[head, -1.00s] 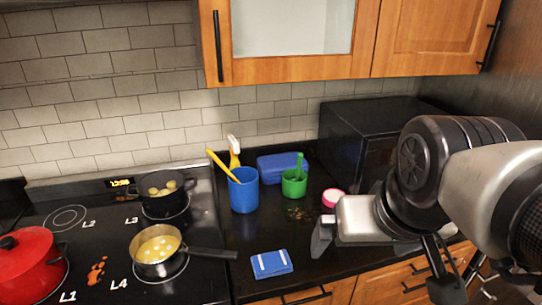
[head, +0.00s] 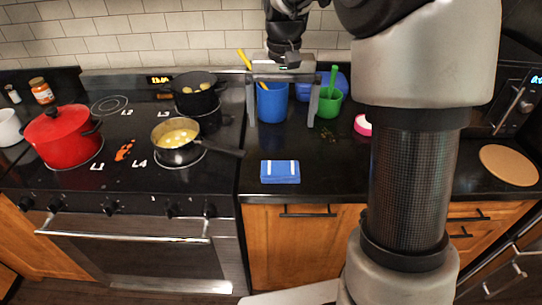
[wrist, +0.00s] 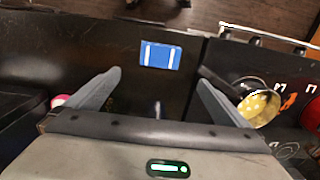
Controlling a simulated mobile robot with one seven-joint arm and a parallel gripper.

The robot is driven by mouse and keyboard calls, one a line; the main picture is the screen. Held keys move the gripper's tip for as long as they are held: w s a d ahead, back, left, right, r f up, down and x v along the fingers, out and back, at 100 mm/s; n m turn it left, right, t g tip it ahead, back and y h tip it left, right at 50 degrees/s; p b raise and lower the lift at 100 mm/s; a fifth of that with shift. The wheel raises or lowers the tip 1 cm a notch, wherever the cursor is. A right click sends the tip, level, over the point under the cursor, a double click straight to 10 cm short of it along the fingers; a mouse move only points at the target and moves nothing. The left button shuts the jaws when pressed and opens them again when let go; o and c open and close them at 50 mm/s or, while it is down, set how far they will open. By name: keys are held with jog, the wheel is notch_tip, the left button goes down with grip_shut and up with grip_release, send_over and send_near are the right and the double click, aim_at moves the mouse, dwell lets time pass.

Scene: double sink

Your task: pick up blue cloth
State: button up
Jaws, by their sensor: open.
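The blue cloth (head: 280,171) is a folded blue rectangle with two white stripes. It lies flat on the black counter, right of the stove and near the front edge. In the wrist view the cloth (wrist: 161,55) lies beyond the fingertips, roughly between their lines. My gripper (head: 281,122) is open and empty, pointing down above the counter, farther back than the cloth and in front of the blue cup. Its two fingers also show in the wrist view (wrist: 158,78), spread apart and not touching the cloth.
A blue cup (head: 272,103), a green cup (head: 328,104) and a pink-rimmed round item (head: 363,125) stand behind the cloth. A saucepan (head: 177,147) on the stove (head: 75,190) has its handle reaching toward the counter. The counter around the cloth is clear.

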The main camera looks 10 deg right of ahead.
aim_at(281, 167)
notch_tip(281, 167, down, 16)
jog(key=shift+s+d+f+b, duration=0.1)
jog(key=shift+f+b, duration=0.15)
jog(key=shift+b, duration=0.45)
jog(key=c, duration=1)
notch_tip(281, 167, up, 10)
jog(key=shift+r+p, duration=0.1)
jog(key=shift+p, duration=0.4)
jog(key=shift+c, duration=0.2)
jog(key=o, duration=0.6)
jog(key=c, duration=0.4)
